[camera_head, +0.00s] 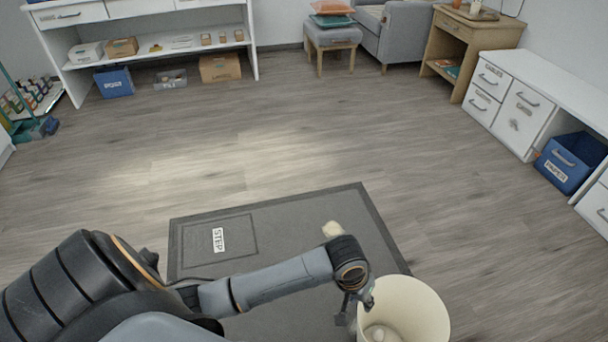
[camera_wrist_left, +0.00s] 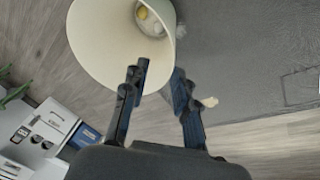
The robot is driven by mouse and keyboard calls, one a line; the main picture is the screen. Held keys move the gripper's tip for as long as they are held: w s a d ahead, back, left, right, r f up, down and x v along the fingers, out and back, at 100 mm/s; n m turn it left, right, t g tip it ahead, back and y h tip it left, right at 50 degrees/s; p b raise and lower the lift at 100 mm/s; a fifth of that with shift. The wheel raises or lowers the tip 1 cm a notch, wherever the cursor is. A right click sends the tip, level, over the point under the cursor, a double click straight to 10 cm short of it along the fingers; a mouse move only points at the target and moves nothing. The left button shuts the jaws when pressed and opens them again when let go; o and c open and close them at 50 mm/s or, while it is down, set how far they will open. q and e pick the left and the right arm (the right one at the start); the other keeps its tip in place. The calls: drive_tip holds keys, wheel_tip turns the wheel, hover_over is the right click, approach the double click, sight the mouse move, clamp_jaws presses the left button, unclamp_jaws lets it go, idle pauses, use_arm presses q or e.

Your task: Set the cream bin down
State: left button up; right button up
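The cream bin (camera_head: 428,308) is at the bottom right of the head view, upright or nearly so, at the edge of the grey mat. The wrist view looks into the bin (camera_wrist_left: 95,40); a yellow item and pale items lie at its bottom. My left gripper (camera_head: 357,303) is at the bin's left rim. In the wrist view its two fingertips (camera_wrist_left: 161,68) stand apart, one over the bin's mouth and one just outside the rim. I cannot tell whether the bin's base touches the floor. My right gripper is not in view.
A grey mat (camera_head: 290,218) with a STEP label lies below the arm. A small pale crumpled item (camera_head: 333,229) lies on it. Wooden floor beyond is clear. A white cabinet (camera_head: 512,105) and a blue bin (camera_head: 568,165) stand at right; white shelves (camera_head: 160,65) stand at the back left.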

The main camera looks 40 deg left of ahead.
use_arm(q)
drive_tip(key=s+a+r+m+y, duration=0.1)
drive_tip(key=s+a+r, duration=0.2)
drive_tip(key=s, duration=0.4)
drive_tip(key=s+a+r+m+t, duration=0.1)
drive_tip(key=s+a+r, duration=0.3)
drive_tip(key=s, duration=0.4)
drive_tip(key=shift+a+t+y, duration=0.15)
drive_tip(key=shift+t+y, duration=0.15)
drive_tip(key=shift+y, duration=0.1)
